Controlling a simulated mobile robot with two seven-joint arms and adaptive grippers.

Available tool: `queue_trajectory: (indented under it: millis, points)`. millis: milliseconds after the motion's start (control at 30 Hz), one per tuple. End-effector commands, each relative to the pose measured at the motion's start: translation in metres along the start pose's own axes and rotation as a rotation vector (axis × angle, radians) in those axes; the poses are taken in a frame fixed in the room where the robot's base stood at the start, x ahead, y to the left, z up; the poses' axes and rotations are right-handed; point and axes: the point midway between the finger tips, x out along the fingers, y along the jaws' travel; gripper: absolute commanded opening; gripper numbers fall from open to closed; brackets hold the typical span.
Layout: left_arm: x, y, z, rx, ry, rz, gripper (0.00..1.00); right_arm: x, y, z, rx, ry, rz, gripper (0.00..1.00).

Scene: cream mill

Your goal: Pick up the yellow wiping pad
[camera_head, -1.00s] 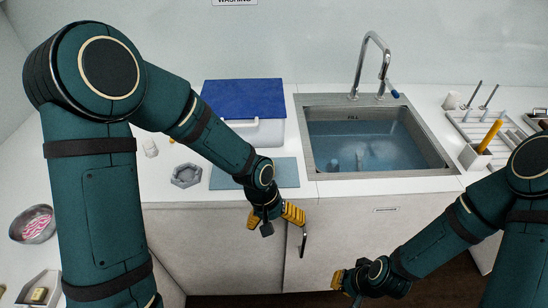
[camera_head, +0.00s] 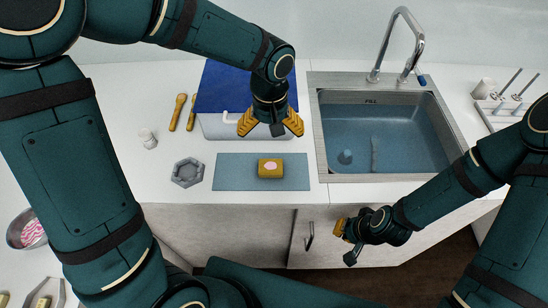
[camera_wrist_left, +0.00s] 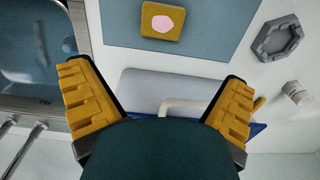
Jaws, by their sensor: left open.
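The yellow wiping pad (camera_head: 270,168) lies flat on a blue-grey mat (camera_head: 232,172) on the counter. It has a pale pink patch on top, and it also shows in the left wrist view (camera_wrist_left: 161,22). My left gripper (camera_head: 271,129) is open and empty, above the front of the blue-lidded box, behind the pad in the head view. Its two yellow fingers (camera_wrist_left: 160,100) are spread wide in the wrist view, with the pad beyond their tips. My right gripper (camera_head: 344,240) hangs low in front of the cabinet, away from the pad; its jaw opening is unclear.
The white box with a blue lid (camera_head: 225,85) stands behind the mat. A water-filled sink (camera_head: 370,130) with a tall faucet is to the right. A grey hexagonal dish (camera_head: 187,172), a small white bottle (camera_head: 147,138) and two wooden-coloured tools (camera_head: 178,110) are on the left.

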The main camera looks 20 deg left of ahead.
Motion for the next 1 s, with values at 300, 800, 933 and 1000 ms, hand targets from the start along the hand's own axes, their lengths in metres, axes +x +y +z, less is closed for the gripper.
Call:
queue_trajectory:
  millis: [300, 800, 933, 1000]
  points:
    - [0.060, 0.000, 0.001, 0.000, -0.003, -0.001, 1.00, 0.010, 0.004, 0.005, -0.003, -0.010, -0.001, 0.00]
    - [0.112, 0.000, 0.003, 0.000, -0.005, -0.001, 1.00, 0.018, 0.007, 0.009, -0.006, -0.019, -0.002, 0.00]
    - [0.125, 0.000, 0.003, -0.001, -0.003, -0.001, 1.00, 0.021, 0.008, 0.011, -0.007, -0.021, -0.002, 0.00]
    - [0.127, 0.000, 0.002, 0.000, -0.002, 0.000, 1.00, 0.021, 0.008, 0.011, -0.007, -0.022, -0.002, 0.00]
